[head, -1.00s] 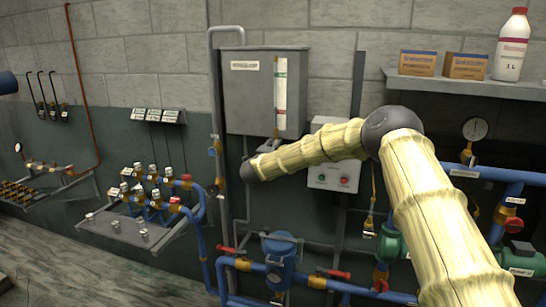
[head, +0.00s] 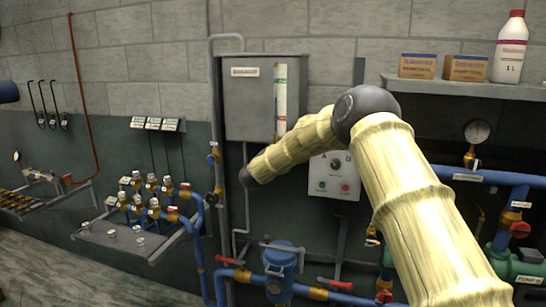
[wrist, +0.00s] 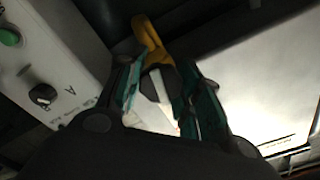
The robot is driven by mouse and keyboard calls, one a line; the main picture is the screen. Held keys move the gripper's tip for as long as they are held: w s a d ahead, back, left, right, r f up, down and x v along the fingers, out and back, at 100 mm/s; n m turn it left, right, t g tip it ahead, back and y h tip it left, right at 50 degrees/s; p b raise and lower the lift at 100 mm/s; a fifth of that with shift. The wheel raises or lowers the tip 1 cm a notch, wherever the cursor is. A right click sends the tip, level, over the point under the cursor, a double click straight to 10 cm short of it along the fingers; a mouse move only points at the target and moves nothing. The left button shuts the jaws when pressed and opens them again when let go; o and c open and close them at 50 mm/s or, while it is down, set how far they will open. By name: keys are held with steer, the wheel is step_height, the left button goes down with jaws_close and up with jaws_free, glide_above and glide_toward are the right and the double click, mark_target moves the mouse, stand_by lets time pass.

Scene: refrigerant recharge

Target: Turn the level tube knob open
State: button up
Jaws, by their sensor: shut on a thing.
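The level tube (head: 281,92) is a pale upright strip on the front of a grey cabinet (head: 248,105) in the head view. Its lower end, its knob and my gripper are hidden behind my arm there. In the wrist view my gripper (wrist: 165,95) has teal-padded fingers on both sides of a small dark knob (wrist: 157,86). The fingers are closed on it. A yellow fitting (wrist: 150,35) shows just beyond the fingertips. The knob's exact angle is hard to tell.
A control box (head: 334,175) with buttons is close to my arm; its black dial (wrist: 43,95) shows in the wrist view. Blue pipes and a blue filter body (head: 281,265) lie below. A shelf (head: 465,87) with boxes and a white bottle is at the upper right.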

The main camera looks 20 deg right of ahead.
steer(key=shift+a+n, duration=0.1)
steer(key=shift+n, duration=1.1)
steer(key=shift+f, duration=0.1)
steer(key=o, duration=1)
steer(key=shift+o, duration=0.2)
steer(key=v, duration=1.2)
steer(key=shift+w, duration=0.1)
